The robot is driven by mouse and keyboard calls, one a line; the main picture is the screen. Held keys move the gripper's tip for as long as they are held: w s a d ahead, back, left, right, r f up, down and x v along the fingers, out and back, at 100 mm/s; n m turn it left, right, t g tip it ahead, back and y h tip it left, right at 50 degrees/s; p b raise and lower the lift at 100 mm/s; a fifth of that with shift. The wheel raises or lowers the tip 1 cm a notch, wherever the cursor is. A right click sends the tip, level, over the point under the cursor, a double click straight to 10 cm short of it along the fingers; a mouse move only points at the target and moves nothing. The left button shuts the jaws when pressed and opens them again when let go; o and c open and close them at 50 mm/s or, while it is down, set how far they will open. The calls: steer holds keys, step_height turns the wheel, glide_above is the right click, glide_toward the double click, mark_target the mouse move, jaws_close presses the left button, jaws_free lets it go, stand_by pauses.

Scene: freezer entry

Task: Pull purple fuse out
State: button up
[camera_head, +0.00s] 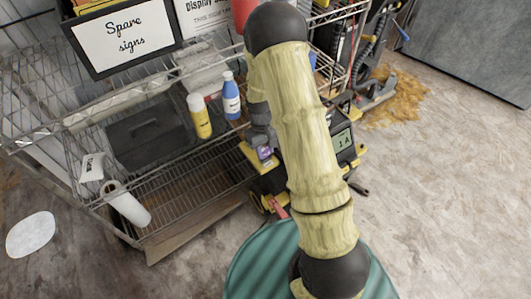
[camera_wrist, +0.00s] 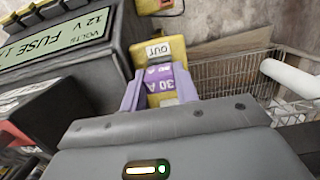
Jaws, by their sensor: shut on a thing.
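The purple fuse (camera_wrist: 156,72), marked 30 A, shows at the middle of the wrist view. It stands close against a yellow block (camera_wrist: 175,46) with an OUT label. My gripper (camera_wrist: 160,88) is shut on the fuse, one finger at each side. In the head view a small purple patch of the fuse (camera_head: 264,153) shows just below my gripper (camera_head: 261,142). The fuse tester (camera_wrist: 62,40), with a green FUSE 12 V display, is at the left in the wrist view. I cannot tell how deep the fuse sits, as its lower end is hidden.
A wire rack (camera_head: 190,185) stands left of my gripper, with a blue bottle (camera_head: 231,98), a yellow bottle (camera_head: 200,118) and a dark toolbox (camera_head: 147,138). A paper roll (camera_head: 127,205) lies at its front. Open floor (camera_head: 440,190) is at the right.

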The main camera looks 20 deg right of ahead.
mark_target(266, 150)
steer(key=shift+r+p, duration=0.35)
steer(key=shift+p, duration=0.15)
stand_by(0.5)
steer(key=shift+r+p, duration=2.3)
steer(key=shift+r, duration=0.4)
